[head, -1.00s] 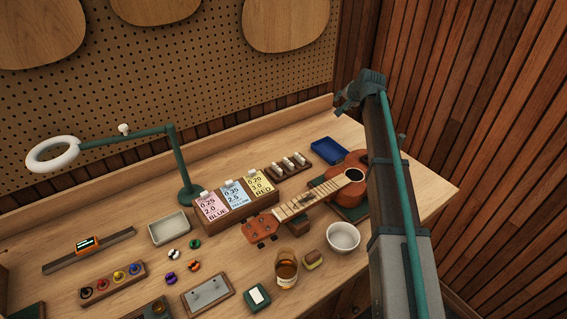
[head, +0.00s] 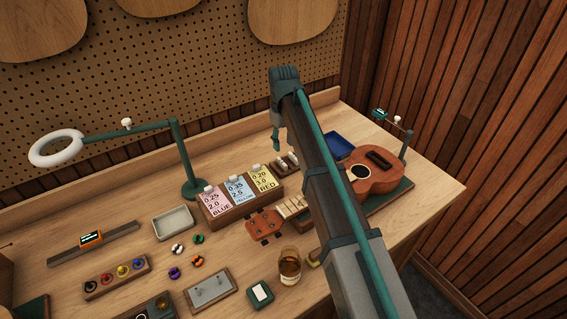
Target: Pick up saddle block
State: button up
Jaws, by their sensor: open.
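The saddle block looks to be the dark wooden block with small white pieces (head: 283,164) behind the card holder, in the head view. My arm covers its right part. My gripper (head: 276,149) hangs from the arm's far end, above and behind this block in the picture. It is open and apart from the block, with nothing visible in it. The finger details are small and partly hidden by the arm.
A ukulele (head: 374,172) lies on a green mat to the right, its neck crossed by my arm. A blue tray (head: 338,146) is behind it. The card holder (head: 240,205), lamp stand (head: 191,186) and amber glass (head: 289,267) stand nearby.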

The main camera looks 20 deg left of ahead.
aim_at(283, 162)
notch_tip(283, 162, down, 3)
jog(key=shift+r+p, duration=0.1)
jog(key=shift+p, duration=0.2)
jog(key=shift+s+f+p, duration=0.15)
jog(key=shift+f+p, duration=1.05)
jog(key=shift+f, duration=1.55)
jog(key=shift+c, duration=0.2)
grip_shut()
